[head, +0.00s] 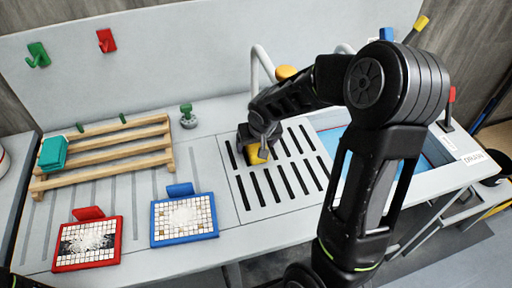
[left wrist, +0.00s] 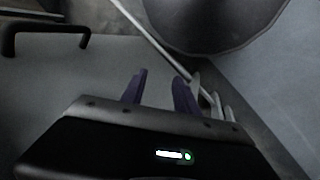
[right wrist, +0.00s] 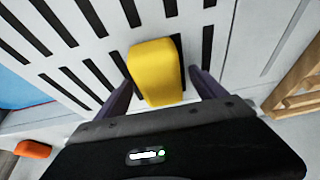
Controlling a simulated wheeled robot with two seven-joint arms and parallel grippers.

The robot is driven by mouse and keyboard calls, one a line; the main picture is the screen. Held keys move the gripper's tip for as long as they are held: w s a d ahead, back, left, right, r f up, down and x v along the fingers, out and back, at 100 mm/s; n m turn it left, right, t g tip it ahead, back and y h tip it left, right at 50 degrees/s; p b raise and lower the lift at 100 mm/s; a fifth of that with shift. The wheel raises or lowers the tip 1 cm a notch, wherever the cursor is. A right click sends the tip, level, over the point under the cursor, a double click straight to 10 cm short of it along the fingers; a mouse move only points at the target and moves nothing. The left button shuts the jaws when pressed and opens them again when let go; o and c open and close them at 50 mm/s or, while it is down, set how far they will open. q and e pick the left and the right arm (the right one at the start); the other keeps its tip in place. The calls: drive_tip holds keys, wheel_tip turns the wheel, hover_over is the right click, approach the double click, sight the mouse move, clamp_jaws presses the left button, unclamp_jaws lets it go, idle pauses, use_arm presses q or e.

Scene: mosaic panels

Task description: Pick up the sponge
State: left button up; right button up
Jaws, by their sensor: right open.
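The yellow sponge (head: 257,155) lies on the slotted drain area of the worktop, partly hidden under my right gripper (head: 262,140). In the right wrist view the sponge (right wrist: 155,72) shows between the two dark fingers of the right gripper (right wrist: 162,95). The fingers are apart, one on each side of it. I cannot tell whether either finger touches it. My left gripper (left wrist: 160,90) is seen only in its wrist view. Its fingers are apart with nothing between them, away from the worktop objects.
A wooden rack (head: 110,155) with a teal block (head: 53,153) stands at the left. A red-framed panel (head: 88,243) and a blue-framed panel (head: 184,219) lie at the front. A metal faucet (head: 256,62) and a blue basin (head: 335,140) are near my right arm.

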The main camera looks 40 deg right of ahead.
drive_tip(key=shift+f+b, duration=0.3)
drive_tip(key=shift+b, duration=0.25)
idle(0.5)
drive_tip(key=c, duration=1.4)
drive_tip(key=shift+r, duration=0.15)
